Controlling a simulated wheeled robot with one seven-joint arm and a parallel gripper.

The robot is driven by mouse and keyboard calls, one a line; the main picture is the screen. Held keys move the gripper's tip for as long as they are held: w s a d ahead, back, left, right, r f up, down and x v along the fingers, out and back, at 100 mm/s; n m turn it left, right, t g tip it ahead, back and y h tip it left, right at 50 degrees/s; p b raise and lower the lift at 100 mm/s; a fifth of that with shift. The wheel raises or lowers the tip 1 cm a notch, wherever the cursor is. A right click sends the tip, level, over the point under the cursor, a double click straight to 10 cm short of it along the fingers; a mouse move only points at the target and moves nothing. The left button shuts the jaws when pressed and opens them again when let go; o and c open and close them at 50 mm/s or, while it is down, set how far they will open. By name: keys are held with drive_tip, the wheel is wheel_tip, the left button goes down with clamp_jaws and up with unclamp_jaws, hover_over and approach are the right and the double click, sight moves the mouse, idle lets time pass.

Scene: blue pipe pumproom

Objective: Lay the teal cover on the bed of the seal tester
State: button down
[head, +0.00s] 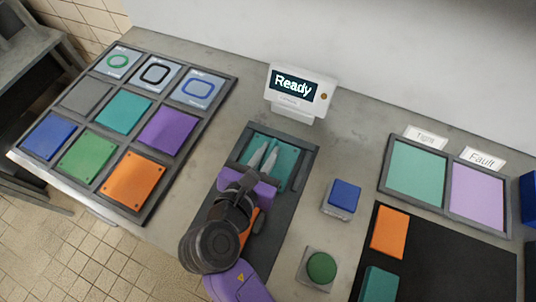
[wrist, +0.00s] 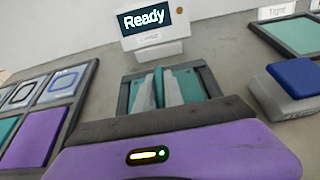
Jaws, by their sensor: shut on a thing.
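The seal tester has a dark bed frame (head: 306,150) on the bench, below a white display (head: 297,90) reading "Ready". The teal cover (head: 288,160) lies within or just above the bed frame; whether it rests fully flat is hard to tell. My gripper (head: 268,160) points down over the bed, its two grey fingers close together. In the wrist view, my gripper (wrist: 160,90) is shut on a narrow upright teal part of the cover (wrist: 187,82). My wrist hides the near side of the bed, where a bit of orange shows.
A sectioned rack (head: 160,190) with coloured panels stands left. A blue button block (head: 345,194) and a green button (head: 321,267) are right of the tester. Farther right are a black mat (head: 455,260) with orange and teal blocks, and trays labelled Tight (head: 417,172) and Fault (head: 478,195).

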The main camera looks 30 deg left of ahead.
drive_tip(key=shift+f, duration=0.7)
drive_tip(key=c, duration=1.5)
unclamp_jaws()
drive_tip(key=shift+f, duration=0.15)
drive_tip(key=shift+o, duration=0.2)
drive_tip(key=shift+s+r, duration=0.25)
drive_tip(key=v, duration=1.1)
drive_tip(key=shift+s, duration=0.25)
